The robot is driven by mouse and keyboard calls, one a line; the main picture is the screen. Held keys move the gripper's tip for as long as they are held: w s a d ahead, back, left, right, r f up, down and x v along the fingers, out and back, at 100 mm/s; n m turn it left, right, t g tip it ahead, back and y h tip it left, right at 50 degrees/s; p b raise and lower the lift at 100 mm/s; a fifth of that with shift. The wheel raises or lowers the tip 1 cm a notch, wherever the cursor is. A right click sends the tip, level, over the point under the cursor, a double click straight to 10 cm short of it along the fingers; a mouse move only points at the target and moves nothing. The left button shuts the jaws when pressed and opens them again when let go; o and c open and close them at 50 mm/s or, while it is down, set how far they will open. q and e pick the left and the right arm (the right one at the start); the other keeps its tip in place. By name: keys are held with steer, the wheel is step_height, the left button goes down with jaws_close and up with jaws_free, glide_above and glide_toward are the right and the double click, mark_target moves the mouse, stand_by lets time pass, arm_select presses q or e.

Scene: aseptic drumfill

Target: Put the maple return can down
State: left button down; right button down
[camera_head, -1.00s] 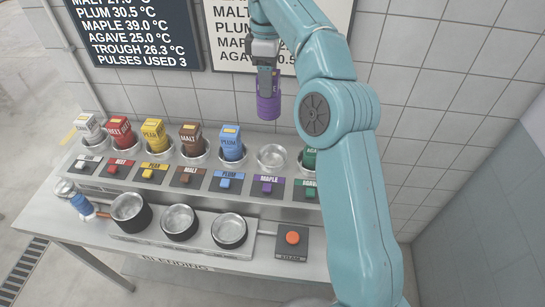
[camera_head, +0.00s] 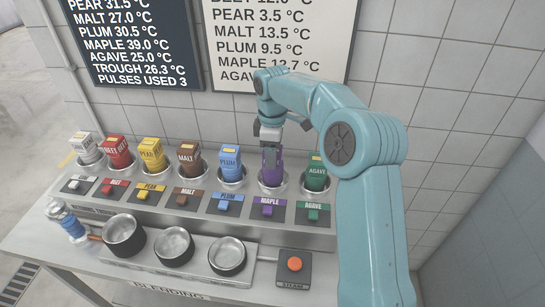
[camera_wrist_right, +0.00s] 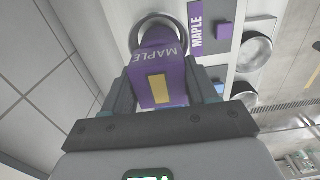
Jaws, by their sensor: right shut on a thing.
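The purple maple can (camera_head: 271,168) stands upright with its lower part inside the round metal well (camera_head: 262,187) behind the purple MAPLE button (camera_head: 267,210). My right gripper (camera_head: 271,152) reaches down from above and is shut on the can's upper part. In the right wrist view the maple can (camera_wrist_right: 160,75) sits between the two fingers, its far end at the ring of the well (camera_wrist_right: 143,24). Whether the can rests on the well's bottom is hidden. My left gripper is not in view.
The green agave can (camera_head: 315,172) is close on the right and the blue plum can (camera_head: 230,164) on the left, each in its own well. Several pots (camera_head: 226,257) and a red steam button (camera_head: 294,264) are on the lower bench. Boards hang on the wall behind.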

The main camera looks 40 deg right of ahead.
steer(key=shift+f, duration=0.55)
steer(key=shift+w+d+f, duration=0.1)
steer(key=shift+w+f, duration=0.05)
steer(key=shift+f, duration=0.2)
steer(key=shift+c, duration=2.4)
jaws_free()
steer(key=shift+s+f, duration=0.1)
steer(key=shift+s, duration=0.1)
steer(key=shift+o, duration=0.8)
steer(key=shift+w, duration=0.15)
step_height(320, 180, up, 12)
steer(key=shift+r+p, duration=0.15)
steer(key=shift+p, duration=0.3)
